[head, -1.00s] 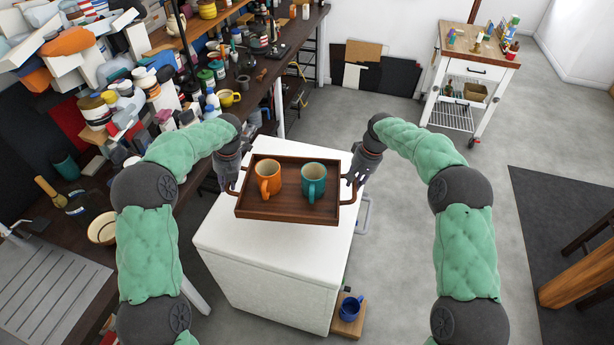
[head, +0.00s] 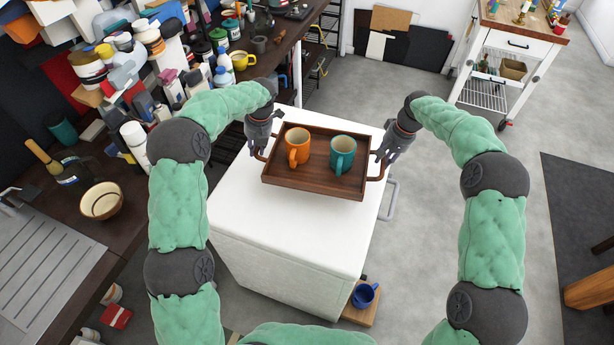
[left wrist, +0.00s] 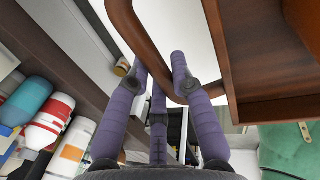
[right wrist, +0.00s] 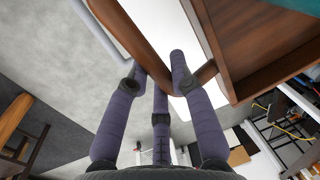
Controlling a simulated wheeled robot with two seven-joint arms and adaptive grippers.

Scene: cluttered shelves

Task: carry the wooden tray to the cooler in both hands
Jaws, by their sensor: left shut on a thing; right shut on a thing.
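The brown wooden tray (head: 315,188) is level over the white cooler (head: 240,215), above the back part of its lid. I cannot tell whether it touches the lid. An orange mug (head: 297,146) and a teal mug (head: 342,155) stand upright on it. My left gripper (head: 258,148) is shut on the tray's left handle, which shows in the left wrist view (left wrist: 143,40) between the fingers. My right gripper (head: 384,157) is shut on the right handle, which shows in the right wrist view (right wrist: 140,45).
A cluttered dark workbench (head: 130,215) runs along the left, with a bowl (head: 101,201) near its edge. A blue mug (head: 363,296) sits on a low wooden block beside the cooler. A white trolley (head: 515,45) stands at the back right. Grey floor is open on the right.

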